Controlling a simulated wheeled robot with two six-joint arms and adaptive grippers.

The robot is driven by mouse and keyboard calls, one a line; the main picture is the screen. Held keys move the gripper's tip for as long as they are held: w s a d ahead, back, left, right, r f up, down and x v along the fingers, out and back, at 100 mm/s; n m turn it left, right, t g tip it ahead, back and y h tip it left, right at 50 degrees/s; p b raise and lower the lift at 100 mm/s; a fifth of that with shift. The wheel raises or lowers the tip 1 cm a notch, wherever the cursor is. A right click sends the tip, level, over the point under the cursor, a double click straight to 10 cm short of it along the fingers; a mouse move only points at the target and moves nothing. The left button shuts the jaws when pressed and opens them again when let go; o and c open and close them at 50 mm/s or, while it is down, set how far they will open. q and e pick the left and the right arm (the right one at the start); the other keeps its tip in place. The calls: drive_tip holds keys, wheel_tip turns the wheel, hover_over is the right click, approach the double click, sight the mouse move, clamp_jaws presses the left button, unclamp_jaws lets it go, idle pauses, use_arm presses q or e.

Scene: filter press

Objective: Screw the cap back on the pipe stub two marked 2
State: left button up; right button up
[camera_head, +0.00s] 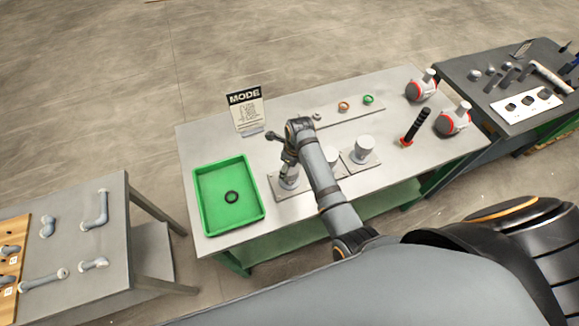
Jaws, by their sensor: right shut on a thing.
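Three pale round pieces stand on grey plates at the front of the middle table: a left one (290,182), a middle one (334,158) partly behind my arm, and a right one (364,148). They look like the pipe stubs or their caps; the number marks cannot be read. My right gripper (287,169) points down at the left piece and is shut at its top. The wrist hides most of the grip, so cap and stub cannot be told apart there. My left gripper is not in view.
A green tray (200,211) holding a dark ring (231,197) lies left of the gripper. A MODE sign (247,113) stands behind. A strip (352,116) with small coloured rings, a black-handled tool (414,127) and red-white pieces (453,121) are to the right.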

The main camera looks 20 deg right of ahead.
drive_tip(key=m, duration=0.4)
drive_tip(key=shift+w+r+t+h, duration=0.3)
drive_tip(key=shift+r, duration=0.1)
drive_tip(key=shift+c, duration=1)
drive_tip(key=o, duration=1.6)
drive_tip(key=shift+s+f, duration=0.1)
drive_tip(key=shift+c, duration=0.2)
drive_tip(key=shift+d+f, duration=0.1)
drive_tip(key=shift+s, duration=0.1)
drive_tip(key=shift+r, duration=0.45)
drive_tip(key=r, duration=0.4)
drive_tip(key=s+r, duration=0.1)
drive_tip(key=r, duration=0.1)
drive_tip(key=shift+d+r, duration=0.1)
drive_tip(key=shift+r, duration=0.15)
